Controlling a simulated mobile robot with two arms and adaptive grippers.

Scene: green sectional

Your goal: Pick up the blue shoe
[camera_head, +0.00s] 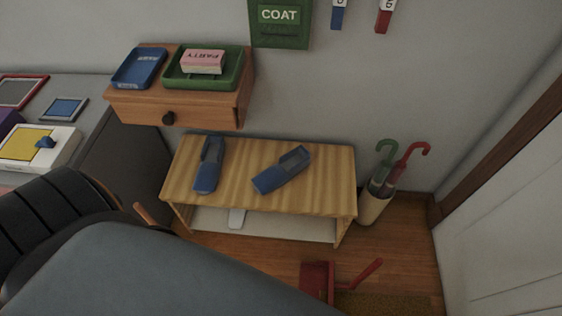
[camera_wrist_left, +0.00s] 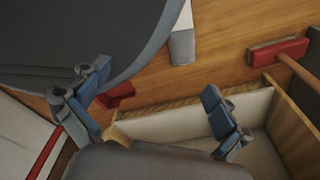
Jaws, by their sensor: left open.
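Two blue shoes lie apart on the striped wooden bench in the head view. The left shoe (camera_head: 209,165) points toward the bench's front edge; the right shoe (camera_head: 283,170) lies at a slant. Both have darker, grey-blue openings. My left gripper (camera_wrist_left: 150,115) shows in the left wrist view, its two blue-tipped fingers wide apart with nothing between them. It is over the wooden floor and a pale panel edged with wood. No shoe can be made out in that view. My left gripper's fingers are hidden in the head view. My right gripper is not visible.
The bench (camera_head: 255,203) has a pale lower shelf. An umbrella stand (camera_head: 372,206) is at its right, and a red dustpan (camera_head: 317,280) is on the floor in front. A wooden drawer unit (camera_head: 215,107) holding trays juts out above the bench's left end.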

